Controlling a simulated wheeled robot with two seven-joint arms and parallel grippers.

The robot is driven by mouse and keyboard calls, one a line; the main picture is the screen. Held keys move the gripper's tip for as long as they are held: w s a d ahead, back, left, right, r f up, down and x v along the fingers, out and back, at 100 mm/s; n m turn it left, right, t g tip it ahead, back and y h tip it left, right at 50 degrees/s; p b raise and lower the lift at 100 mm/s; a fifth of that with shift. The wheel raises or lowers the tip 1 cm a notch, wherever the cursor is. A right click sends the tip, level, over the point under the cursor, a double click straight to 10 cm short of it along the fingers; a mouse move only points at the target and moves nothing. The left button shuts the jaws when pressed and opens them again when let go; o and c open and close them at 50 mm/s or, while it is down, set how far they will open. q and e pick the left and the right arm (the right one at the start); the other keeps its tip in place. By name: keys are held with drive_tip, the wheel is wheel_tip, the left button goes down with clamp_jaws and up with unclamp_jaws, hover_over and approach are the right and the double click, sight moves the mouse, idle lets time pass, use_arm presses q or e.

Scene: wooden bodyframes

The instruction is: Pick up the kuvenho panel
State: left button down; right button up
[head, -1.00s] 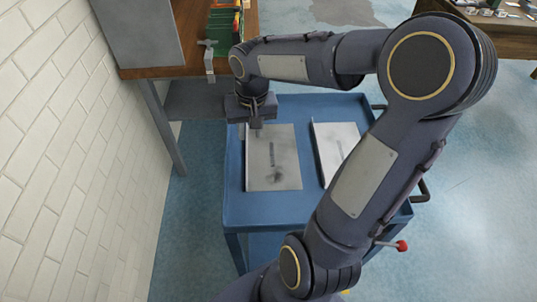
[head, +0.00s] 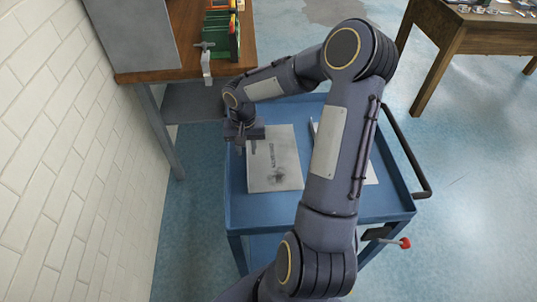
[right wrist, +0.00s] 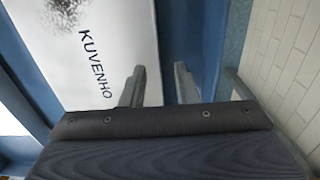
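The kuvenho panel (head: 285,150) is a flat light-grey plate lying on the blue cart, with dark lettering and a dark smudge. In the right wrist view the panel (right wrist: 110,25) reads "KUVENHO". My right gripper (head: 241,146) is at the panel's left edge in the head view. In the right wrist view its two fingers (right wrist: 160,86) are apart, one over the panel and one over the blue cart surface, with the panel's edge between them. I cannot tell whether the fingers touch it. My left gripper is not in view.
A second light panel (head: 371,176) lies on the blue cart (head: 330,208) to the right, partly hidden by my right arm. A wooden bench (head: 185,55) with a small vise and coloured items stands behind. A white brick wall (head: 70,160) is at left.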

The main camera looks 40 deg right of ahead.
clamp_jaws()
drive_tip(key=shift+r, duration=0.1)
idle(0.4)
